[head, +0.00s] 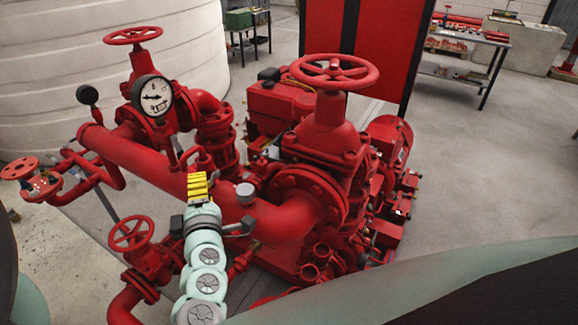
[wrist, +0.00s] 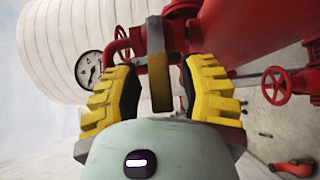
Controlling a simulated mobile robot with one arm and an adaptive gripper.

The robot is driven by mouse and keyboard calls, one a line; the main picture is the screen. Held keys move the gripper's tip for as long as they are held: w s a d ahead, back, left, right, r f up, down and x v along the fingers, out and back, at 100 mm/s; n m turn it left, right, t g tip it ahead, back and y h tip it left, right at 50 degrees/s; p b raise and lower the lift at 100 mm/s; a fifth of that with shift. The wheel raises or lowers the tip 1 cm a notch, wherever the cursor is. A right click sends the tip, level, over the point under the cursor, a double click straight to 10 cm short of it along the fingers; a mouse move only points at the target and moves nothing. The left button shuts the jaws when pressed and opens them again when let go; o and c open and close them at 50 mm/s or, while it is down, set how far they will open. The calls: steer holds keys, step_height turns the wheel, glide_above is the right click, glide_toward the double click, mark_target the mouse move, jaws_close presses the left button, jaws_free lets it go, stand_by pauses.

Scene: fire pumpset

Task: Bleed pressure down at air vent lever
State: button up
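My gripper (head: 197,180) has yellow ribbed fingers and is above the thick red pipe (head: 150,168), left of the big valve, in the head view. In the wrist view my gripper (wrist: 160,76) has its two side fingers spread apart. A narrow flat bar (wrist: 159,88), grey with a dull yellow end, stands between them.
A pressure gauge (head: 152,96) stands beyond my gripper; it also shows in the wrist view (wrist: 88,69). Red handwheels (head: 333,71) surround the pipework, one at lower left (head: 131,233). A small round fitting (head: 245,192) is right of my gripper. A white tank (head: 60,75) stands behind.

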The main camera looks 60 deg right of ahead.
jaws_close()
stand_by(0.3)
